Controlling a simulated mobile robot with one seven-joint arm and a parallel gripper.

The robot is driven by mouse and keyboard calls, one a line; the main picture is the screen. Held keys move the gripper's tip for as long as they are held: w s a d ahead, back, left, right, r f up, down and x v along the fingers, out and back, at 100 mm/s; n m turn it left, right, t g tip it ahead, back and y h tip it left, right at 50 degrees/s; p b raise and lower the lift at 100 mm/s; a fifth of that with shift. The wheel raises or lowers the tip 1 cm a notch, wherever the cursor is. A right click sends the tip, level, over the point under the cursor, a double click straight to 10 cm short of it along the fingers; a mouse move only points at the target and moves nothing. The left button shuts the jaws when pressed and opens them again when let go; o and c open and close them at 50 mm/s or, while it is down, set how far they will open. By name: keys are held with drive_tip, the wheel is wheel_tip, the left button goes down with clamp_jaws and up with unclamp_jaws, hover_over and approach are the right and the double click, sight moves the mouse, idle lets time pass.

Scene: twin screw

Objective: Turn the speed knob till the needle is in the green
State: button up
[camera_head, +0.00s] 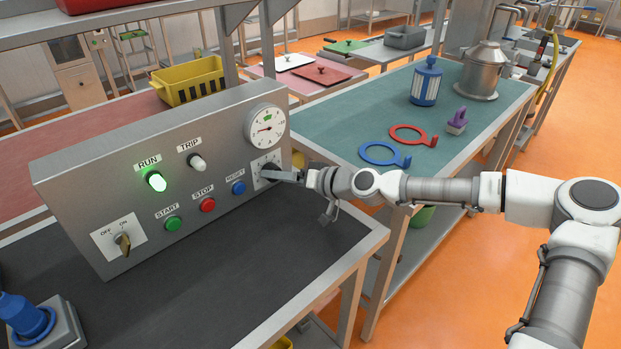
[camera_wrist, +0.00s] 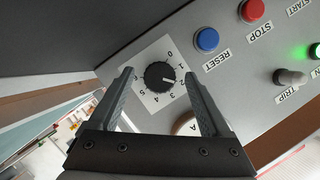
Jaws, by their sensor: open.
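The speed knob (camera_wrist: 159,76) is black and round, on a white plate numbered from 0 upward; its white mark seems to point near 2. In the head view the knob is largely hidden behind my gripper (camera_head: 284,175). The gauge (camera_head: 265,127) is above it, with a green band at the top; its red needle points left, outside the green. In the wrist view my gripper (camera_wrist: 149,69) is open, with its fingertips on either side of the knob. I cannot tell whether they touch it. The gauge edge (camera_wrist: 184,123) shows partly between the fingers.
The grey panel (camera_head: 110,165) stands on a dark bench. The blue RESET button (camera_head: 238,187), red STOP button (camera_head: 207,204) and green START button (camera_head: 173,222) are left of the knob. The RUN lamp (camera_head: 156,181) glows green.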

drive_tip(key=p+v, duration=0.1)
drive_tip(key=v, duration=1.5)
drive_tip(key=shift+s+d, duration=0.2)
drive_tip(key=shift+d, duration=0.1)
drive_tip(key=shift+r, duration=0.15)
